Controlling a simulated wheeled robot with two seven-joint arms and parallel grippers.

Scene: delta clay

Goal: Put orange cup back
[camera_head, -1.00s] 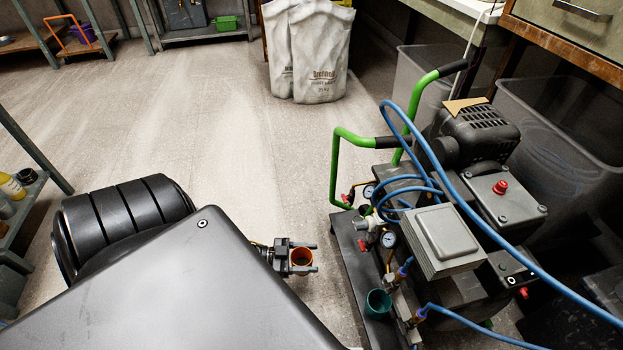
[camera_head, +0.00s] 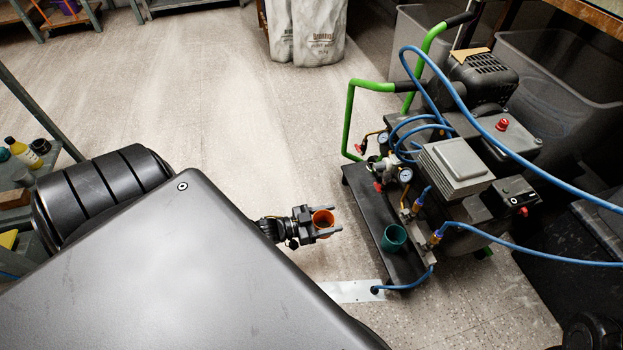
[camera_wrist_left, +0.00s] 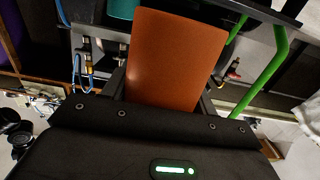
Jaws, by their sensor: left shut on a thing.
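The orange cup (camera_head: 322,218) is held between the fingers of my left gripper (camera_head: 325,222), out in front of my body at the middle of the head view. Its open top faces the head camera. In the left wrist view the orange cup (camera_wrist_left: 176,58) fills the space between the fingers, and the gripper is shut on it. A teal cup (camera_head: 394,238) sits on the black base of the compressor cart, to the right of the orange cup and apart from it. My right gripper is not in view.
The compressor cart (camera_head: 386,225) with its green handle and blue hoses stands to the right. A metal plate (camera_head: 352,291) lies on the floor by its corner. Pale bags (camera_head: 318,30) stand at the back. A shelf with bottles (camera_head: 22,151) is at left. The floor between is clear.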

